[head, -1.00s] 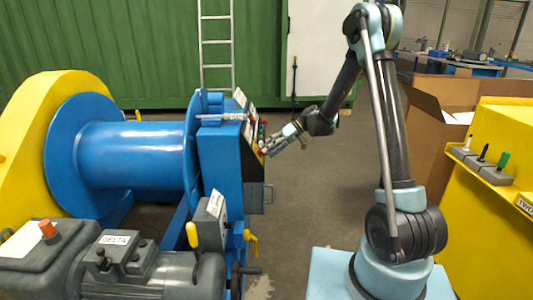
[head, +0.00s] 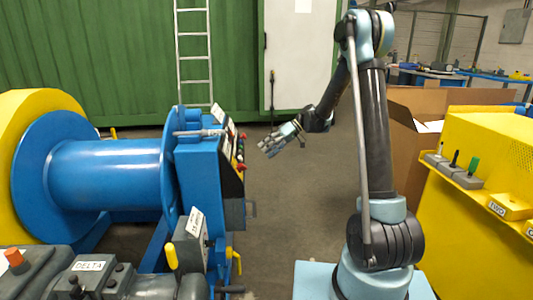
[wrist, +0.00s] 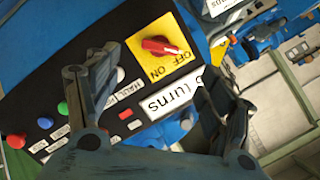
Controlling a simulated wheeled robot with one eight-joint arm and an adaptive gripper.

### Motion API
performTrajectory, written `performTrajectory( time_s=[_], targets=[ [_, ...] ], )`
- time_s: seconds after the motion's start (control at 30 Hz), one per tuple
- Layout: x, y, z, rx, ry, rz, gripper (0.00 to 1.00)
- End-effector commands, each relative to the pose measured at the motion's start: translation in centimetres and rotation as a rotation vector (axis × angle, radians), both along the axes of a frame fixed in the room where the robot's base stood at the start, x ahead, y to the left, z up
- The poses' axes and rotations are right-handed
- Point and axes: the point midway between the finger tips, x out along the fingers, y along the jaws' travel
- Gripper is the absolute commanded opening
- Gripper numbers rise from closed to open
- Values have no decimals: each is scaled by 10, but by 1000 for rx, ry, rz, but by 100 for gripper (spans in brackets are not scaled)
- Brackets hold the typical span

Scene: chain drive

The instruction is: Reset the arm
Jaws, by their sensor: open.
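My gripper (head: 267,146) is open and empty in the head view, in the air just right of the control panel on the blue winch. A gap shows between it and the panel. In the wrist view my gripper's two fingers (wrist: 160,95) are spread apart in front of the panel (wrist: 100,45). A red rotary switch (wrist: 160,46) on a yellow plate marked OFF and ON shows beyond the fingers.
The blue winch drum (head: 105,175) and a grey motor box marked DELTA (head: 88,267) stand at left. A yellow cabinet (head: 480,210) and a cardboard box (head: 405,150) are at right. The floor (head: 290,215) between is clear.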

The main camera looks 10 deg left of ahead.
Motion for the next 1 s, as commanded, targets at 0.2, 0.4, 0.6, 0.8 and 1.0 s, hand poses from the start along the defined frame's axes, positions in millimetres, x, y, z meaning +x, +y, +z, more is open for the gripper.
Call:
performTrajectory(
  time_s=[0.2, 0.4, 0.6, 0.8, 1.0],
  targets=[
    [-4, -4, 4, -13, 1, -11, 74],
    [-22, -31, 23, -90, 9, -81, 74],
    [-50, -66, 42, -189, 20, -176, 74],
    [-81, -102, 55, -283, 26, -275, 74],
    [-115, -138, 62, -374, 31, -376, 74]
  ],
)
